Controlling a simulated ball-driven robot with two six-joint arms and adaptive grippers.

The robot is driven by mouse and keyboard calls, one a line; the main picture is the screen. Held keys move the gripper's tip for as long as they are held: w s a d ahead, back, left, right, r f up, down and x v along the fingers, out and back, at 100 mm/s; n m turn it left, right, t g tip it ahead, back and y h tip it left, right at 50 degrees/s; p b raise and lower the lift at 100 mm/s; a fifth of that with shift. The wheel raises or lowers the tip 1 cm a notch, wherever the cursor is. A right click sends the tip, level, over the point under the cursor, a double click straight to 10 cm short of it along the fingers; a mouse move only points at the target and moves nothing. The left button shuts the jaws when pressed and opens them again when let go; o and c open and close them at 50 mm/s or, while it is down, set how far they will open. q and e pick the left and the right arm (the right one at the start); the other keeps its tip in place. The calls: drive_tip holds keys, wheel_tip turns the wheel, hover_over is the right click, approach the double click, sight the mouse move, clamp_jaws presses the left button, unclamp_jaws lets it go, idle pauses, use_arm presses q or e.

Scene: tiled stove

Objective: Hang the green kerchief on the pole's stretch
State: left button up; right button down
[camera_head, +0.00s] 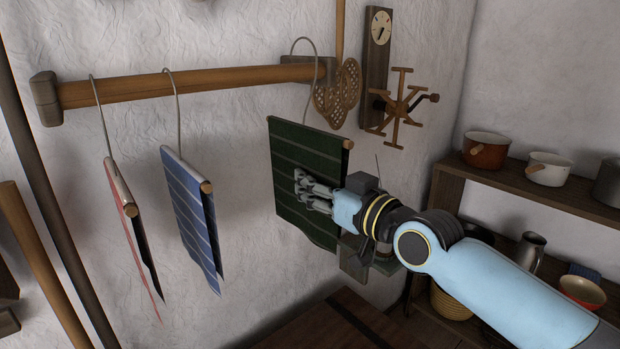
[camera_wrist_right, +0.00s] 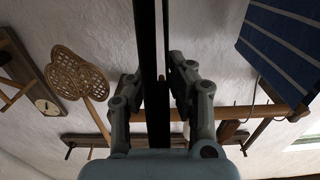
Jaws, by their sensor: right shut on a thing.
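The green kerchief (camera_head: 318,160) has pale stripes and drapes over the wooden bar of a wire hanger. Its hook (camera_head: 316,85) rises in front of the right end of the wooden pole (camera_head: 190,84); I cannot tell whether it bears on the pole. My right gripper (camera_head: 301,190) is shut on the green kerchief from the right. In the right wrist view the gripper (camera_wrist_right: 157,78) has the dark cloth edge-on between its fingers. The hook is not clear there. My left gripper is not in view.
A red kerchief (camera_head: 130,225) and a blue striped kerchief (camera_head: 190,210) hang left on the pole. Right of the pole are a wicker beater (camera_head: 338,95), a clock (camera_head: 380,30) and a wooden reel (camera_head: 402,107). A shelf (camera_head: 520,195) with pots stands right.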

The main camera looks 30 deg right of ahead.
drive_tip(key=shift+s+d+f+p, duration=0.2)
drive_tip(key=shift+s+f, duration=0.1)
drive_tip(key=shift+s, duration=0.7)
drive_tip(key=shift+s+d+f+p, duration=0.1)
drive_tip(key=shift+s+f+p, duration=0.2)
drive_tip(key=shift+s, duration=0.65)
drive_tip(key=shift+s+d+f+p, duration=0.15)
drive_tip(key=shift+s+f, duration=0.2)
drive_tip(key=shift+s, duration=0.65)
drive_tip(key=shift+f+b, duration=0.35)
drive_tip(key=f+b, duration=0.1)
drive_tip(key=b, duration=0.2)
drive_tip(key=shift+w+a+y+b, duration=0.1)
drive_tip(key=shift+a+y+b, duration=0.2)
drive_tip(key=shift+a+b, duration=0.1)
drive_tip(key=s+a+r+n+g+y+b, duration=0.2)
drive_tip(key=s+a+n+y+b, duration=0.1)
drive_tip(key=a, duration=0.5)
drive_tip(key=n+y+b, duration=0.1)
drive_tip(key=y+b, duration=0.1)
drive_tip(key=shift+s+a+r+y, duration=0.2)
drive_tip(key=shift+a+y, duration=0.1)
drive_tip(key=shift+a, duration=0.05)
